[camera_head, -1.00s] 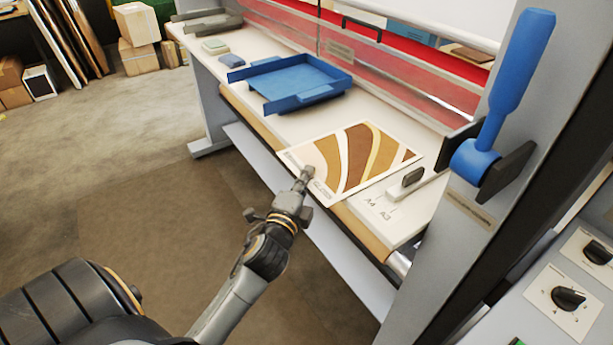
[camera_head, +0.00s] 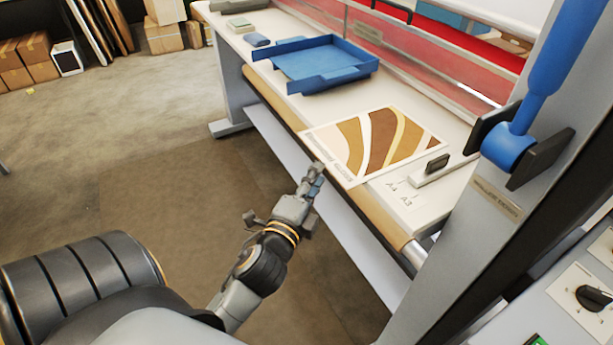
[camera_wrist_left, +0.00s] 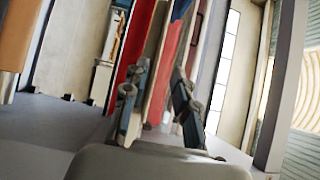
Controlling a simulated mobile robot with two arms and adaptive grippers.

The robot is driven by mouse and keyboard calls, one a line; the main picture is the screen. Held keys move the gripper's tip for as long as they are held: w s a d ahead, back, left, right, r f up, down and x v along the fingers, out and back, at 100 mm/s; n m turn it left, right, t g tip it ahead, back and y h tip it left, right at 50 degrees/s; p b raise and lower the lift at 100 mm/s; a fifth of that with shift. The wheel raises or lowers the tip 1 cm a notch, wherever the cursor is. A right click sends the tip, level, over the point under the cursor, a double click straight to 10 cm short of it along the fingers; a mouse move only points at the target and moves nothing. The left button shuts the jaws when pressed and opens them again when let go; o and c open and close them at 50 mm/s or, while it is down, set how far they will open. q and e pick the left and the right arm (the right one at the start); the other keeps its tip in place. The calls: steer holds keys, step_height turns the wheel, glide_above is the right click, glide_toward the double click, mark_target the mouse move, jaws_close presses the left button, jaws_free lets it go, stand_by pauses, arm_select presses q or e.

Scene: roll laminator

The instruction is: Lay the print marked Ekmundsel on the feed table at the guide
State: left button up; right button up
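The print (camera_head: 382,138), cream with wavy brown and tan bands, lies flat on the white feed table (camera_head: 285,107). Small lettering runs along its near left edge, too small to read. That edge lies at about the table's front edge. The guide (camera_head: 425,176), a white bar with a dark knob, is right of the print, with a narrow strip of table between them. My left gripper (camera_head: 316,176) is just off the table's front edge, by the print's lettered edge. In the left wrist view its two fingers (camera_wrist_left: 158,112) stand apart with nothing seen held. My right gripper is not in view.
A blue tray (camera_head: 372,62) sits on the table left of the print. Small items, one a blue block (camera_head: 256,39), lie beyond it. A blue lever (camera_head: 510,150) is on the grey side frame at right. A red-tinted clear shield (camera_head: 440,65) runs behind the table.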

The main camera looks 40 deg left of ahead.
arm_select(q)
steer(key=shift+v, duration=2.4)
steer(key=s+d+f+n+g+h, duration=0.1)
steer(key=d+f+n+g, duration=0.15)
steer(key=f, duration=0.95)
steer(key=s+d+f+n+g+h, duration=0.1)
steer(key=f+g+h, duration=0.15)
steer(key=f, duration=1.05)
steer(key=s+d+f+n+g+h, duration=0.1)
steer(key=d+f+n+g, duration=0.15)
steer(key=f, duration=0.95)
steer(key=s+d+f+n+g, duration=0.1)
steer(key=s+f+n+g, duration=0.3)
steer(key=s+f, duration=1.1)
steer(key=s+a+f+n+g, duration=0.1)
steer(key=s+f+g, duration=0.4)
steer(key=s+f, duration=0.5)
steer(key=s+n+b, duration=0.1)
steer(key=s, duration=0.3)
steer(key=shift+s+f+n, duration=0.25)
steer(key=shift+s+n, duration=0.05)
steer(key=shift+a, duration=0.15)
